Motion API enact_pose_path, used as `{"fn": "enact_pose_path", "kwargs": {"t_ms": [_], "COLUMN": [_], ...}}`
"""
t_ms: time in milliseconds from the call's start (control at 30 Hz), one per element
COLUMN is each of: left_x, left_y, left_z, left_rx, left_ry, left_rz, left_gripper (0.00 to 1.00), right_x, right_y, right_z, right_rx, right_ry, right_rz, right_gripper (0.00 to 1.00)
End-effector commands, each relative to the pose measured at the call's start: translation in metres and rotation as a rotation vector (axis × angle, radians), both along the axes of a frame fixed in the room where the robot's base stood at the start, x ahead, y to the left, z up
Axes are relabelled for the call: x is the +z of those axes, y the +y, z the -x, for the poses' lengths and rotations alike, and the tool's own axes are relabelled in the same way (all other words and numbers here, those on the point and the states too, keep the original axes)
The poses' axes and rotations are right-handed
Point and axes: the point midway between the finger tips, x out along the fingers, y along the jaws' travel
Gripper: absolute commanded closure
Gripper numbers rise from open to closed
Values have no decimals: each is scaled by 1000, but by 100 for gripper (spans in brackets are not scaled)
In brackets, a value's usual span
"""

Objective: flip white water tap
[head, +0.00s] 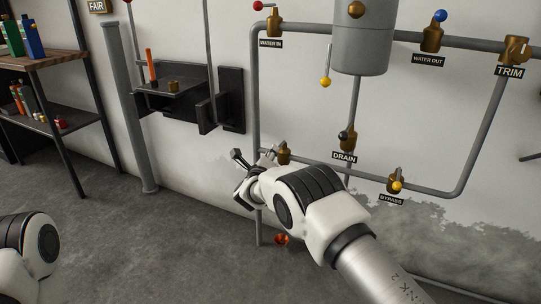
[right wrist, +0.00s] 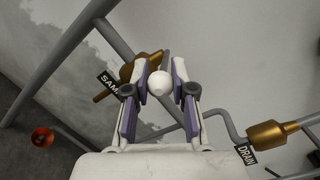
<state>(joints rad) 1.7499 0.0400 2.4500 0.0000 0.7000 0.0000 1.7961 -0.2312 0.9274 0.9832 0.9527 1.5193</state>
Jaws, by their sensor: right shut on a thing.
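The white tap's round knob (right wrist: 159,84) shows in the right wrist view. Its brass valve body (right wrist: 143,66) is on a grey pipe beside a label partly hidden, reading "SAM". My right gripper (right wrist: 162,76) is shut on the white knob, one finger on each side. In the head view my right gripper (head: 256,166) is at the low left of the pipework, next to a brass valve (head: 284,153), and it hides the knob there. Of my left arm only a white link shows at the lower left; its gripper is out of view.
Other valves are close by: DRAIN (head: 346,138) with a dark knob and BYPASS (head: 396,183) with a yellow knob. A grey tank (head: 362,45) hangs above. A wall shelf (head: 185,90) and a rack (head: 45,60) stand left. The floor in front is clear.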

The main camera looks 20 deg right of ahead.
Motion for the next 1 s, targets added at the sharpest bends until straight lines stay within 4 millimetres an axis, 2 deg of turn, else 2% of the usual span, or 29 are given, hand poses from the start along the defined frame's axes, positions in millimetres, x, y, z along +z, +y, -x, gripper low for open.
{"fn": "enact_pose_path", "kwargs": {"t_ms": [167, 200, 233, 267, 633, 1000], "left_x": [0, 0, 0, 0, 0, 0], "left_y": [0, 0, 0, 0, 0, 0], "left_z": [0, 0, 0, 0, 0, 0], "left_rx": [0, 0, 0, 0, 0, 0], "left_ry": [0, 0, 0, 0, 0, 0], "left_rz": [0, 0, 0, 0, 0, 0], "left_gripper": [58, 58, 58, 58, 58, 58], "right_x": [-3, -3, -3, -3, -1, -2], "right_y": [-1, -1, -1, -1, 3, 35], "right_z": [1, 1, 1, 1, 5, 60], "right_rx": [0, -1, -1, 0, 1, 2], "right_ry": [5, 5, 5, 4, 3, 4], "right_rz": [-2, -2, -2, -2, -1, 1], "right_gripper": [100, 65, 54, 49, 49, 49]}}
